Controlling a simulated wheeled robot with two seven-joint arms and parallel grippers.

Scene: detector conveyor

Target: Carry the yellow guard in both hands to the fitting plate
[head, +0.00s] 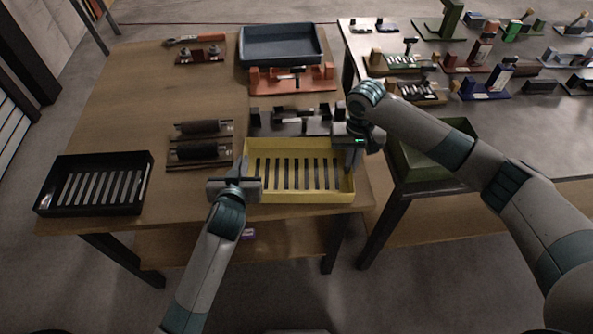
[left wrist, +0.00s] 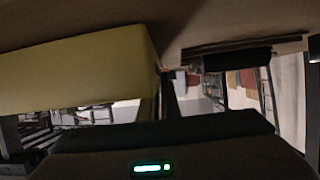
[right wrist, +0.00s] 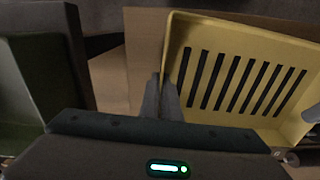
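The yellow guard (head: 300,197) is a shallow slotted tray lying at the front right of the wooden table. My left gripper (head: 238,170) is at its left wall, with the fingers closed up at that wall; in the left wrist view the guard's yellow side (left wrist: 75,72) fills the upper left. My right gripper (head: 354,157) is at its right wall. In the right wrist view the fingers (right wrist: 164,98) are close together, one on each side of the yellow rim (right wrist: 168,45). I cannot tell which thing is the fitting plate.
A black slotted tray (head: 60,207) sits at the table's left front. Brown plates with black rollers (head: 200,151), a black fixture (head: 300,128), an orange fixture (head: 290,80) and a blue-grey bin (head: 280,62) stand around. A green bin (head: 425,178) is at right. The table's left middle (head: 120,110) is clear.

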